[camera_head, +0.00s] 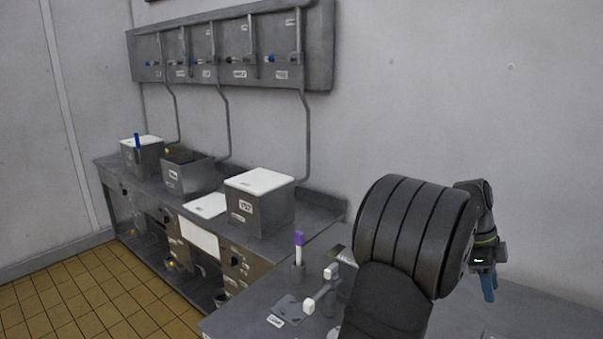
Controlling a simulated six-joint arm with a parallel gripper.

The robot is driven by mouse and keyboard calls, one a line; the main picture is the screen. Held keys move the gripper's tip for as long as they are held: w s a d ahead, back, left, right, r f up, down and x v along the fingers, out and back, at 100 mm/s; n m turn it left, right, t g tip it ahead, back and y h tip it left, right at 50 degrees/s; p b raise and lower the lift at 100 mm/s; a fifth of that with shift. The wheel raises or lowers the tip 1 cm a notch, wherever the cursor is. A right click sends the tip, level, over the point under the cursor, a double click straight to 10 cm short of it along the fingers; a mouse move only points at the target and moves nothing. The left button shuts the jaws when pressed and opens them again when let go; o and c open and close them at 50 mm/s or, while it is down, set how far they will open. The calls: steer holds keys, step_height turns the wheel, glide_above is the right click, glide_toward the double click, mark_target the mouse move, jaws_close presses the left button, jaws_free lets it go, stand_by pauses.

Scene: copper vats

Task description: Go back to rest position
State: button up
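My arm rises from the bottom of the head view, its large ribbed black link filling the right of the centre. My gripper (488,288) hangs past this link at the right, with blue fingertips pointing down above the grey worktop (540,312). The fingers are small and overlap from this side, so I cannot tell whether they are open or shut. I see nothing clearly held in them. Part of my wrist is hidden behind the black link.
A purple-topped stick (299,240) stands in a holder left of my arm, near a white-ended handle (320,292). A white-lidded vat (260,205), an open vat (188,174) and a smaller vat (143,158) line the back counter. A valve panel (235,50) hangs on the wall.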

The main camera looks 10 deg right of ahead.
steer(key=x, duration=1.5)
steer(key=shift+s+d+f, duration=0.1)
steer(key=shift+d+f, duration=0.05)
steer(key=shift+r+n+h, duration=0.2)
steer(key=shift+n+h, duration=0.2)
steer(key=shift+n, duration=0.6)
steer(key=n+t, duration=0.1)
steer(key=n, duration=0.2)
steer(key=shift+t+h, duration=0.3)
steer(key=n, duration=0.2)
steer(key=n+t, duration=0.1)
steer(key=n, duration=0.1)
steer(key=shift+s+t, duration=0.15)
steer(key=shift+t, duration=0.15)
steer(key=shift+s+n+t, duration=0.1)
steer(key=shift+n+t, duration=0.7)
steer(key=shift+n, duration=1.3)
steer(key=shift+s+n+t+y, duration=0.1)
steer(key=shift+n+t+y, duration=0.4)
steer(key=shift+n, duration=1.4)
steer(key=o, duration=0.5)
